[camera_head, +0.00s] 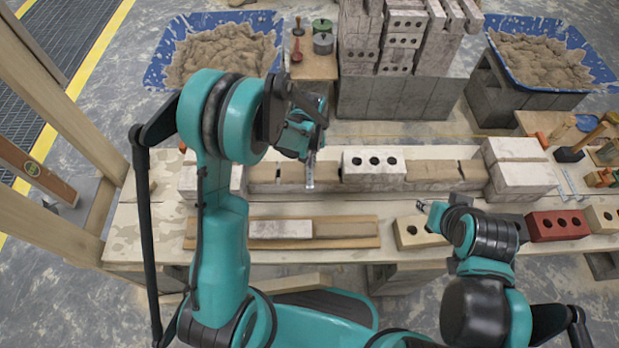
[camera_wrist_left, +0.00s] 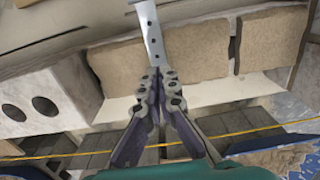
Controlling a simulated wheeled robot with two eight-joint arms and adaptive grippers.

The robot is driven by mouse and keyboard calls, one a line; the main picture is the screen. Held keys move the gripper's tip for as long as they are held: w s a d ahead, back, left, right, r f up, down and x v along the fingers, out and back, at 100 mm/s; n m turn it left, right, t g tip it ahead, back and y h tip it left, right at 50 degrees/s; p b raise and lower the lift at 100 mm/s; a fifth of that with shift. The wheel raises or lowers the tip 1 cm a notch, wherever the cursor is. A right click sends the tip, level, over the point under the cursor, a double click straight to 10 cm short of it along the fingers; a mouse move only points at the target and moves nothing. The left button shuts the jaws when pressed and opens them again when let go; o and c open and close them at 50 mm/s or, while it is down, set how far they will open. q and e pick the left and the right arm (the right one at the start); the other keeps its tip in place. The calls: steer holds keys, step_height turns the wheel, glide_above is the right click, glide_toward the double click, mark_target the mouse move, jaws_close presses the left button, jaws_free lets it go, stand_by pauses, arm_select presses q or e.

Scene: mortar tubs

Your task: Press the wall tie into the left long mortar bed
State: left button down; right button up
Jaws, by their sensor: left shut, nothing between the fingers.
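The wall tie (camera_wrist_left: 152,35) is a flat metal strip with a row of holes. In the left wrist view it lies across the tan left long mortar bed (camera_wrist_left: 190,62), its near end at my fingertips. In the head view the tie (camera_head: 310,172) lies over the left long mortar bed (camera_head: 268,173), left of the white holed brick (camera_head: 373,176). My left gripper (camera_wrist_left: 158,74) is shut with nothing held, its tips at or just above the tie's end. How deep the tie sits is unclear. My right gripper (camera_head: 424,206) is away from the tie, above the bench's front; its fingers are too small to judge.
A board with a pale block (camera_head: 280,229) lies in front of the wall. A tan holed brick (camera_head: 415,235) and a red brick (camera_head: 557,225) are at the front right. Blue mortar tubs (camera_head: 157,70) (camera_head: 600,66) and stacked blocks (camera_head: 385,95) stand behind.

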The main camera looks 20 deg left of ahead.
arm_select(q)
steer(key=shift+f+b, duration=1.15)
steer(key=shift+f, duration=0.05)
stand_by(2.6)
steer(key=shift+r, duration=0.1)
step_height(320, 180, up, 9)
steer(key=p, duration=0.6)
stand_by(0.3)
stand_by(0.6)
